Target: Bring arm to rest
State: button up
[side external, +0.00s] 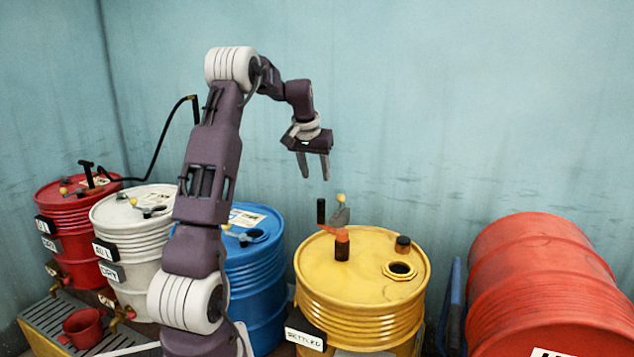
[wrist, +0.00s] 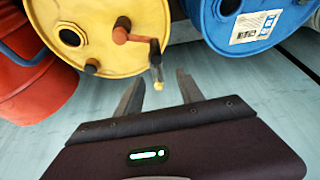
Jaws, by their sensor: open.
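My gripper (side external: 315,167) hangs in the air above the drums, above and slightly left of the yellow drum (side external: 340,290). Its two fingers point down, apart and empty. In the wrist view my gripper (wrist: 158,92) also shows open, with nothing between the fingers. The yellow drum has an orange-and-black fitting with a lever (side external: 341,215) on its lid. An open bung hole (side external: 400,269) shows on the lid, with a dark cap (side external: 403,243) standing behind it. My gripper touches none of these.
A blue drum (side external: 262,275), a white drum (side external: 130,212) and a red drum (side external: 70,215) stand to the left. A large red-orange drum (side external: 540,270) lies on its side at right. A red cup (side external: 82,327) is at lower left. Air in front of the wall is free.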

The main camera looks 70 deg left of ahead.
dwell(0.4)
jog(key=d+r+m+t+h, duration=0.15)
jog(key=d+r, duration=0.25)
jog(key=d, duration=0.7)
jog(key=d+r+m+y, duration=0.15)
jog(key=d+r, duration=0.25)
jog(key=d, duration=0.7)
jog(key=s+d+m+h, duration=0.25)
jog(key=s+d, duration=0.35)
jog(key=d, duration=0.7)
jog(key=s+d+f+m+t, duration=0.1)
jog(key=s+d+f+m, duration=0.3)
jog(key=s+d, duration=0.5)
jog(key=s+h, duration=0.1)
jog(key=s, duration=0.3)
jog(key=shift+d+f, duration=0.15)
jog(key=shift+d, duration=0.05)
